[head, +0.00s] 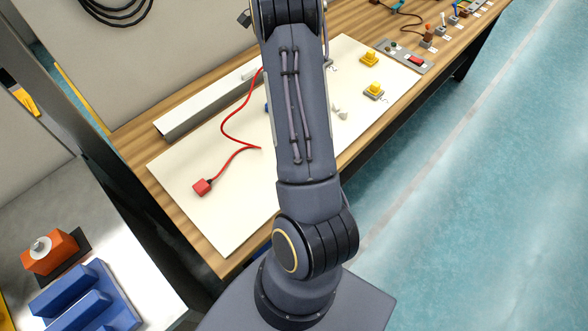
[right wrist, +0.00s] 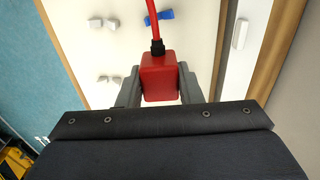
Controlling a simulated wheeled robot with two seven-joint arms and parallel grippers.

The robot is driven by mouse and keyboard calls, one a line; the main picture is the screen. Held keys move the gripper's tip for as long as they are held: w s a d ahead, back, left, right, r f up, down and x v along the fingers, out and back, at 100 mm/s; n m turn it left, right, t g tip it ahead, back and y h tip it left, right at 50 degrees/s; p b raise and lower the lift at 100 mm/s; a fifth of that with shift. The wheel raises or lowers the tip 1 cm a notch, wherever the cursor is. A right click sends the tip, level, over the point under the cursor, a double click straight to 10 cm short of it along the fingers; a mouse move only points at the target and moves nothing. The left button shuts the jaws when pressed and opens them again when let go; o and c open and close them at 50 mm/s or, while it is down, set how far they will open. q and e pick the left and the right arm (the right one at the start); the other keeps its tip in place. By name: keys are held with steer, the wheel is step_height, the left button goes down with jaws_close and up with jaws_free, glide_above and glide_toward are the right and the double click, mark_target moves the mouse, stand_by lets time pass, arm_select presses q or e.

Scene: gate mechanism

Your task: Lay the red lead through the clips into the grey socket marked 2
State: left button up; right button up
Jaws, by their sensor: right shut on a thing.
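My right gripper (right wrist: 160,85) is shut on a red plug (right wrist: 160,75) in the right wrist view, with the red lead (right wrist: 152,22) leaving its far end. In the head view an arm of mine hides the middle of the white board (head: 185,165), and neither gripper shows. A red plug (head: 202,187) lies on the board's left part; the red lead (head: 223,128) runs loosely from there and passes behind the arm. White clips (head: 340,111) stand right of the arm; they also show in the right wrist view (right wrist: 100,80). I cannot make out a grey socket marked 2.
A long grey-white channel (head: 200,108) lies along the board's back edge. Yellow buttons (head: 373,88) on grey bases and a grey switch panel (head: 405,55) are to the right. A blue piece (right wrist: 158,15) stands near the lead.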

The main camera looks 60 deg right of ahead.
steer(key=d, duration=0.7)
stand_by(0.3)
steer(key=shift+s, duration=0.1)
stand_by(0.3)
